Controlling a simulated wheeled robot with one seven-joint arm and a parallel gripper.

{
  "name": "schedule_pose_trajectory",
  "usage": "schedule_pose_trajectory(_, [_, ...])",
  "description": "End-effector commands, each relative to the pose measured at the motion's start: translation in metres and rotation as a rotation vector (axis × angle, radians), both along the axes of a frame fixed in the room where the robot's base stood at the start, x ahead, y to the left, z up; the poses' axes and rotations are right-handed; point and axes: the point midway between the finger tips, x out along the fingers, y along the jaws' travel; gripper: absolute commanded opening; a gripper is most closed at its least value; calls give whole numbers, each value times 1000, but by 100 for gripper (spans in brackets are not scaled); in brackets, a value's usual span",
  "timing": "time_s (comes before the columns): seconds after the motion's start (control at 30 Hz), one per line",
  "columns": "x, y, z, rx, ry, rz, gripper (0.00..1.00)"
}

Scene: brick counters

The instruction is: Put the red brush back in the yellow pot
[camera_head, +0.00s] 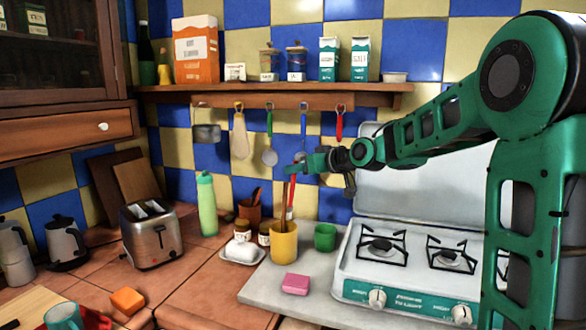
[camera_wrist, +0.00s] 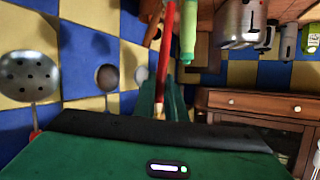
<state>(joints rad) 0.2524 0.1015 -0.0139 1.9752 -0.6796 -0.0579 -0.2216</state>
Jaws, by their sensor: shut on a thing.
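The yellow pot (camera_head: 284,245) stands upright near the front left of the stove, with a brown wooden stick (camera_head: 285,205) rising at its mouth. My gripper (camera_head: 299,167) is above the pot, shut on the red brush (camera_head: 291,197), which hangs roughly upright. The brush's lower end is near the pot's rim; I cannot tell whether it is inside or behind the pot. In the wrist view the red brush (camera_wrist: 167,55) runs away from the green fingers (camera_wrist: 160,100), with a pale tip close to me. The yellow pot cannot be made out there.
A green cup (camera_head: 325,237) stands right of the pot, beside the stove (camera_head: 410,265). Small jars (camera_head: 264,233) and a white dish (camera_head: 242,253) stand left. A pink block (camera_head: 295,284) lies in front. Utensils (camera_head: 269,152) hang behind my gripper.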

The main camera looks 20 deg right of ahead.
Motion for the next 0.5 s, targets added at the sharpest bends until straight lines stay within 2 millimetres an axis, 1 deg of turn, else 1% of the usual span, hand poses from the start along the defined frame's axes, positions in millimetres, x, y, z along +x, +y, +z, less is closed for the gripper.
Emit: schedule_pose_trajectory(0.5, [0,3,-36,1,0,4,0])
